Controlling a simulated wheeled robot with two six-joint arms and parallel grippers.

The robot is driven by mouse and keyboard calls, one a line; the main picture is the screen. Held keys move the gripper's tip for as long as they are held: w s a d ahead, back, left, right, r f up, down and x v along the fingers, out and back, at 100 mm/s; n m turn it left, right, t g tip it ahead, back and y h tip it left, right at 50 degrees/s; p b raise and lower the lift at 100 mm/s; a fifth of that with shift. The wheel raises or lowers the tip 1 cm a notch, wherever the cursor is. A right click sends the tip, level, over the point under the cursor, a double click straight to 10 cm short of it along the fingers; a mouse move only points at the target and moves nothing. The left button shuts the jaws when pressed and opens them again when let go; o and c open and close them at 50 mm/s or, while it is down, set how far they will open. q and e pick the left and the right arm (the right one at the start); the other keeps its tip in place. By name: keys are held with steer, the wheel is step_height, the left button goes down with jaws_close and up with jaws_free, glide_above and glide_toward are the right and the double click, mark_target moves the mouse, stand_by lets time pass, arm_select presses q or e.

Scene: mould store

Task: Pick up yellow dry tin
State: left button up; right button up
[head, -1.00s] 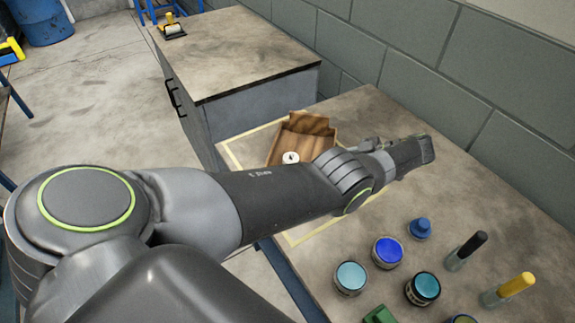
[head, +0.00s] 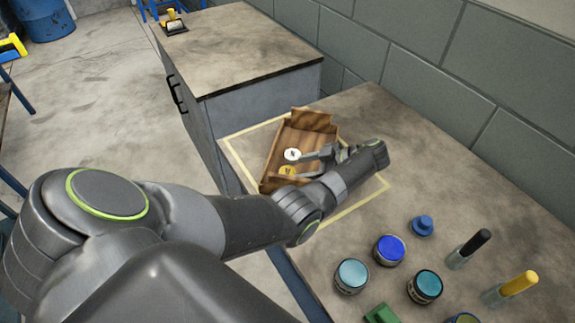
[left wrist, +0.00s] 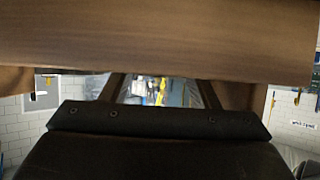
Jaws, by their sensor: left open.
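The yellow tin (head: 287,170), with a mark on its top, sits in the near part of a brown wooden tray (head: 314,118) in the head view. A white-topped tin (head: 292,155) stands just behind it in the tray. My left gripper (head: 304,167) is open at the tray's right side, its fingers pointing left toward the tins. I cannot tell whether a finger touches the yellow tin. In the left wrist view the wooden tray (left wrist: 160,40) fills the top, and no tin shows there. My right gripper is not in view.
The tray lies within a pale taped outline (head: 362,203) on the table. A grey cabinet (head: 265,100) stands behind left.

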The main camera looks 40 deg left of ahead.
mark_target(288, 172)
arm_select(q)
steer(key=b+x, duration=0.1)
steer(key=x, duration=0.2)
steer(key=shift+s+a+f+b, duration=0.2)
steer(key=shift+f+b, duration=0.1)
steer(key=shift+f, duration=0.05)
steer(key=shift+s+a, duration=0.15)
steer(key=shift+a, duration=0.15)
steer(key=c, duration=0.7)
